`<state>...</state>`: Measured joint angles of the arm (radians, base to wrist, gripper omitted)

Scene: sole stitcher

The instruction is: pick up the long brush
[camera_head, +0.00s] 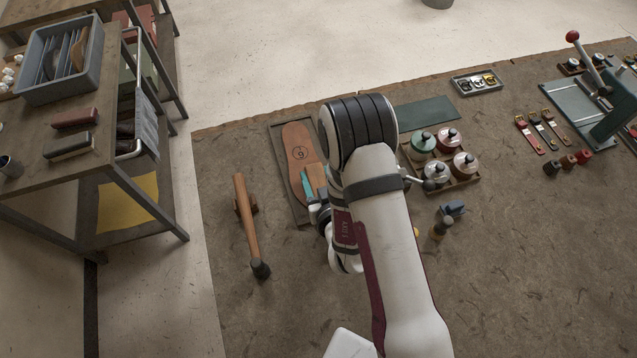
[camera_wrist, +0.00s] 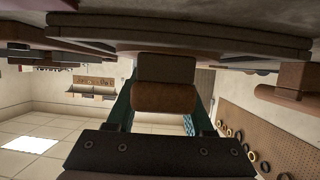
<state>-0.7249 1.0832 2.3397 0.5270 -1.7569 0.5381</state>
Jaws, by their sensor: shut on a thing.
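My gripper (camera_head: 312,188) is low over the right side of a tray with a brown sole-shaped board (camera_head: 300,152). Its teal fingers show on both sides of a brown, rounded wooden piece (camera_wrist: 165,98) in the wrist view. The gripper is shut on that piece, and a darker block adjoins it. My arm hides much of it in the head view, so I cannot tell whether it is the long brush. A long wooden-handled tool (camera_head: 247,225) with a dark end lies to the left, apart from the gripper, by a small brown block.
A rack of lidded jars (camera_head: 438,160) stands to the right of my arm. A green mat (camera_head: 426,113) lies behind it. A shelf cart (camera_head: 110,150) with a grey bin (camera_head: 62,88) is at left. The bench's front left is clear.

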